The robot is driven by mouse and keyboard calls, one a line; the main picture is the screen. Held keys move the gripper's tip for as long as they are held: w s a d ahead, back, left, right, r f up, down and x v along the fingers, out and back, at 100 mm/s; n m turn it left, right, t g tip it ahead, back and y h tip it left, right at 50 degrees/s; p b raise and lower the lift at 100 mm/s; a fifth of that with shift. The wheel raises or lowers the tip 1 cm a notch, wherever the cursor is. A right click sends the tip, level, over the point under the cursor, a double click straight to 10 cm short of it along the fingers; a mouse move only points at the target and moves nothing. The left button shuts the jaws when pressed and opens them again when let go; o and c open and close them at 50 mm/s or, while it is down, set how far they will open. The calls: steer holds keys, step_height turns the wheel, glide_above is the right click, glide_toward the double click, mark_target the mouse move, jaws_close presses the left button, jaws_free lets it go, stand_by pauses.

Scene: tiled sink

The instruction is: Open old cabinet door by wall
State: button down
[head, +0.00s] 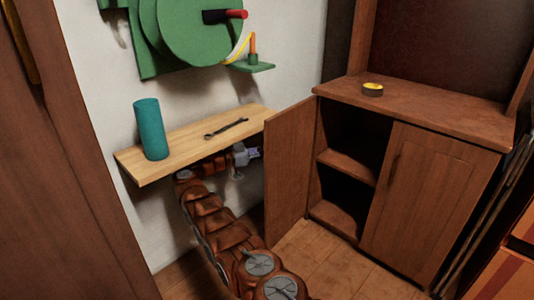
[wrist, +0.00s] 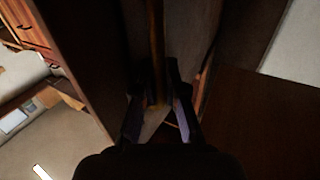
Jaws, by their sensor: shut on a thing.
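The brown wooden cabinet (head: 430,115) stands by the wall. Its left door (head: 290,170) is swung wide open, with its inner side facing the head view; its outer face and handle are hidden there. The right door (head: 425,205) is closed. My gripper (head: 252,154) is at the left door's outer side, near its free edge, partly under the wooden shelf. In the dark wrist view, the fingers of my gripper (wrist: 159,98) are shut around a thin upright bar (wrist: 155,55), which looks like the left door's handle.
The wall shelf (head: 190,143) sits just above my arm, carrying a teal cylinder (head: 151,129) and a wrench (head: 226,128). A yellow tape roll (head: 372,89) lies on the cabinet top. The cabinet's inner shelf (head: 347,166) is exposed. Floor in front is clear.

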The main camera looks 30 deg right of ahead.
steer(key=shift+w+a+f, duration=0.15)
steer(key=shift+a+f, duration=0.15)
steer(key=shift+a, duration=0.2)
steer(key=c, duration=1.5)
jaws_free()
steer(key=shift+a, duration=0.15)
steer(key=o, duration=0.3)
steer(key=shift+d, duration=0.3)
steer(key=shift+d+r, duration=0.1)
steer(key=shift+r+p, duration=0.25)
steer(key=shift+p, duration=0.35)
